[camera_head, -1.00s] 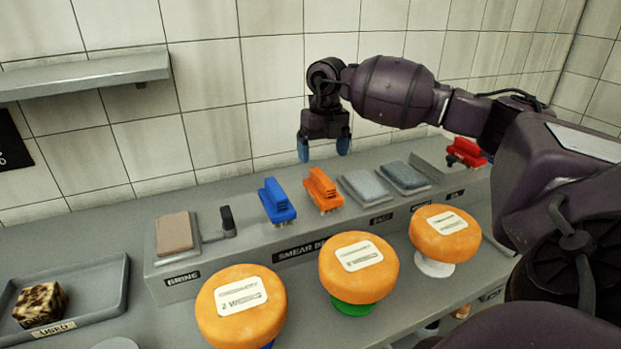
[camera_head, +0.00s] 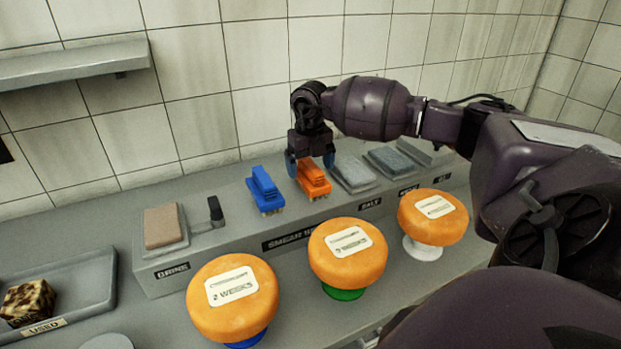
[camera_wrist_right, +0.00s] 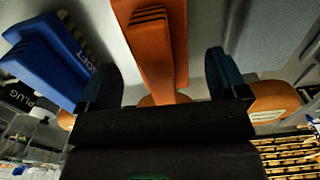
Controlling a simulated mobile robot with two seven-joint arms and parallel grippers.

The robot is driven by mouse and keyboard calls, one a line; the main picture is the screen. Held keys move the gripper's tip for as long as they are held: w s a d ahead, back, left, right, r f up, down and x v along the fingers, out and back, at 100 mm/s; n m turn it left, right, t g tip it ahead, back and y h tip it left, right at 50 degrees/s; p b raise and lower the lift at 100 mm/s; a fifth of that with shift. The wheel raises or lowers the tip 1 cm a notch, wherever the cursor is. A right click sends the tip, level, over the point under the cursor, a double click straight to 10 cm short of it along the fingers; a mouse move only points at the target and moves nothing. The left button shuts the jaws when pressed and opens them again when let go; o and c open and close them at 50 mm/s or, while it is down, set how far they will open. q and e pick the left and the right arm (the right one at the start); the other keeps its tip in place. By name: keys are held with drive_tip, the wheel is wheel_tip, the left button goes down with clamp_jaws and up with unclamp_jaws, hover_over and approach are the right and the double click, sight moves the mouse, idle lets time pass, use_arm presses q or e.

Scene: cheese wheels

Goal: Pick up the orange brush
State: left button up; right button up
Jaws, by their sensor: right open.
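The orange brush (camera_head: 314,180) stands on the raised grey shelf, just right of the blue brush (camera_head: 265,190). My right gripper (camera_head: 311,165) is open and lowered over the orange brush, with one blue fingertip on each side of its top. In the right wrist view the orange brush (camera_wrist_right: 156,45) lies between the two spread fingers (camera_wrist_right: 165,80), and the blue brush (camera_wrist_right: 48,60) is off to the left. My left gripper is not in view.
Grey pads (camera_head: 353,173) sit to the right of the orange brush. A brown pad (camera_head: 163,226) is at the left of the shelf. Several orange cheese wheels (camera_head: 347,251) on stands are in front. A tray (camera_head: 85,285) holds a dark speckled block (camera_head: 28,302). The tiled wall is close behind.

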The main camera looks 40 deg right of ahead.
sight(310, 164)
wheel_tip(310, 164, down, 2)
drive_tip(key=shift+f, duration=0.1)
drive_tip(key=shift+c, duration=0.3)
drive_tip(key=c, duration=1)
drive_tip(key=shift+c, duration=0.2)
wheel_tip(310, 164, up, 20)
drive_tip(key=shift+r, duration=0.1)
drive_tip(key=o, duration=0.3)
drive_tip(key=shift+c, duration=0.7)
